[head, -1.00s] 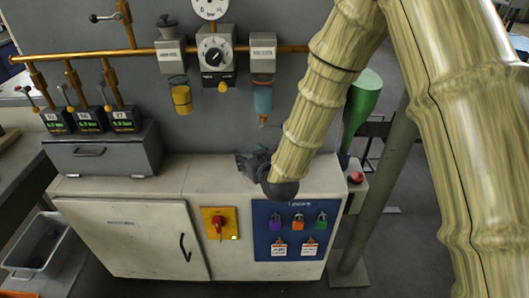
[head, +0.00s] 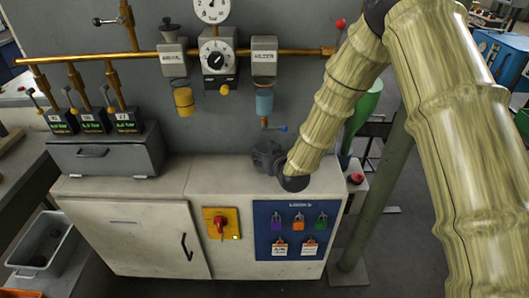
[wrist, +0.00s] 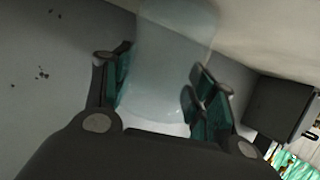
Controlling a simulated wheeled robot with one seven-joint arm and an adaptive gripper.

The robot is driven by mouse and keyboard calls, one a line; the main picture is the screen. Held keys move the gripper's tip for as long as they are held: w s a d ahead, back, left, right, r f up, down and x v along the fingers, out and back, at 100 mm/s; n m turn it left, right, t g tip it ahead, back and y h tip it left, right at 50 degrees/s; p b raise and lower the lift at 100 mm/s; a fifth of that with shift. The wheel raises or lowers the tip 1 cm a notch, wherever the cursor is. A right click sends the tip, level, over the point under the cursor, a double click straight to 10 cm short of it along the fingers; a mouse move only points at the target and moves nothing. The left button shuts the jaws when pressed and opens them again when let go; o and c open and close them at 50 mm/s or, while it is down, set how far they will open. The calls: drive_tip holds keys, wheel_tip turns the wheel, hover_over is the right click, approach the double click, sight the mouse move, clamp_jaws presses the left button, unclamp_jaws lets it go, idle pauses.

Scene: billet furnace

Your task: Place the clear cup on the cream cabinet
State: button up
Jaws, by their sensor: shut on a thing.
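The clear cup (wrist: 168,65) is a pale, translucent vessel between the green-padded fingers of my gripper (wrist: 163,85) in the wrist view. The gripper is shut on it. In the head view my gripper (head: 266,157) is a small dark shape at the back right of the cream cabinet (head: 130,240), near the grey panel. The cup cannot be made out there. A pale surface, likely the cabinet top, fills the upper right of the wrist view (wrist: 265,35). I cannot tell whether the cup touches it.
A grey drawer box (head: 105,155) with several small labelled valve units stands at the cabinet's left. A brass pipe (head: 130,54) with a gauge, a dial regulator (head: 216,57) and hanging bowls runs above. The middle of the cabinet top (head: 205,172) is clear. A green post (head: 380,190) stands at right.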

drive_tip(key=shift+f, duration=0.15)
drive_tip(key=o, duration=1.1)
drive_tip(key=b+v, duration=0.1)
drive_tip(key=v, duration=1.1)
